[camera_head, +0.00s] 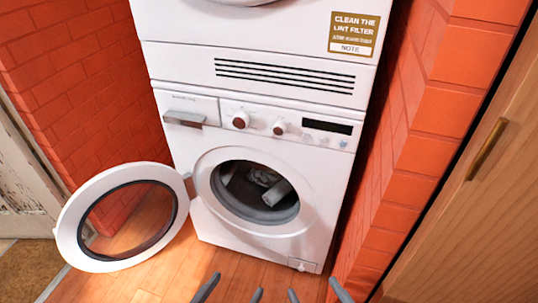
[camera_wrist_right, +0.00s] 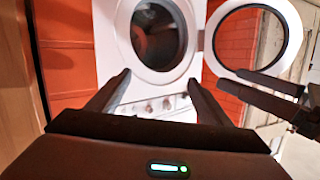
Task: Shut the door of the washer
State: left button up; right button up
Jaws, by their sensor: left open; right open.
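The white washer (camera_head: 180,150) stands between brick walls. Its round door (camera_head: 70,232) is swung wide open to the left, hinged at the left of the drum opening. The door has a white ring and a clear window. The drum opening (camera_head: 262,190) is uncovered, with dark and pale items inside. My left gripper (camera_head: 232,292) and right gripper (camera_head: 317,293) are at the bottom edge of the head view, both open and empty, apart from the door. The right wrist view is inverted; it shows the drum opening between my right fingers and the door (camera_wrist_right: 215,35) at the upper right.
A white dryer (camera_head: 190,65) with a lint filter note is stacked on the washer. A brick wall (camera_head: 400,190) and a wooden cabinet (camera_head: 490,220) with a handle stand at right. Wooden floor (camera_head: 170,275) is clear before the washer.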

aim_at(68, 232)
jog(key=u, duration=2.45)
jog(key=i+l, duration=0.55)
